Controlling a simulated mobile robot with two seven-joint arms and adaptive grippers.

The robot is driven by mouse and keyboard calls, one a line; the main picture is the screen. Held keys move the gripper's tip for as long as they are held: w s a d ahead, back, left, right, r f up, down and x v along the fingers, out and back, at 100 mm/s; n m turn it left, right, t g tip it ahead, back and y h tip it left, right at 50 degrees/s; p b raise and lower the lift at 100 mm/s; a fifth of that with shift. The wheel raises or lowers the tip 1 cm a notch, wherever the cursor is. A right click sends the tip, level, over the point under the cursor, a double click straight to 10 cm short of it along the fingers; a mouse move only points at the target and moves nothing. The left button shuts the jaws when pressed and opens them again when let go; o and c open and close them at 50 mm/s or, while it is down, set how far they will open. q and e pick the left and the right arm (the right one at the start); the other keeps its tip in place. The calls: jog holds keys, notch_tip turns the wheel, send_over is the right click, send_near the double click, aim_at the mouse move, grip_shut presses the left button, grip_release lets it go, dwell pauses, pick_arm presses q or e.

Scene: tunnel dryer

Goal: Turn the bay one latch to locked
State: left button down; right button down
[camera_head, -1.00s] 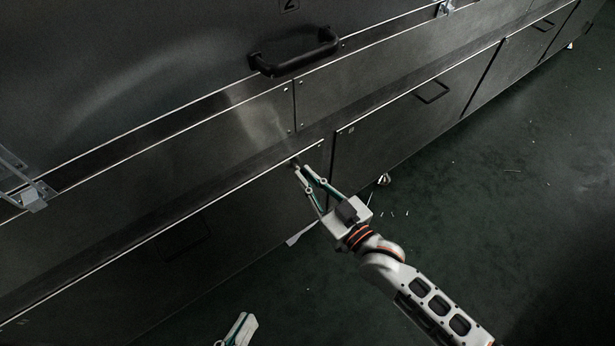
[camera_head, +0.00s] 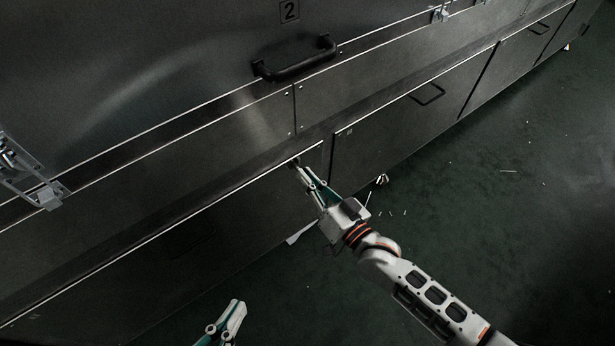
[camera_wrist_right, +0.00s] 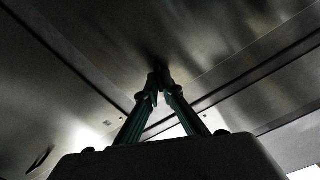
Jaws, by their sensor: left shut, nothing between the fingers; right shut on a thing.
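My right gripper (camera_head: 299,167) is at the top edge of the lower panel (camera_head: 240,215), left of the seam between two panels. Its fingers are shut on a small dark thing, apparently the latch, mostly hidden by the fingertips. In the right wrist view the fingertips (camera_wrist_right: 160,78) come together against the dark metal face; the latch's angle cannot be made out. My left gripper (camera_head: 238,318) is shut and empty, low in the head view, apart from the panels.
A black bar handle (camera_head: 297,66) sits under a "2" label (camera_head: 289,11). A metal clasp (camera_head: 45,193) is at the left edge, another (camera_head: 439,14) at the top. A caster (camera_head: 382,180) stands under the panels. The green floor (camera_head: 480,230) at right has only small scraps.

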pick_arm(q)
jog(key=shift+s+d+f+n+b, duration=0.2)
jog(key=shift+s+d+n+b, duration=0.1)
jog(key=shift+d, duration=0.15)
pick_arm(e)
jog(key=shift+f+m, duration=0.15)
jog(key=shift+m, duration=3)
jog(key=shift+f+m, duration=0.15)
jog(key=shift+m, duration=3)
pick_arm(q)
jog(key=shift+w, duration=0.1)
pick_arm(e)
jog(key=c, duration=2.2)
grip_release()
pick_arm(q)
jog(key=shift+a, duration=0.1)
pick_arm(e)
jog(key=shift+d, duration=0.1)
jog(key=v, duration=1.2)
jog(key=shift+r, duration=0.1)
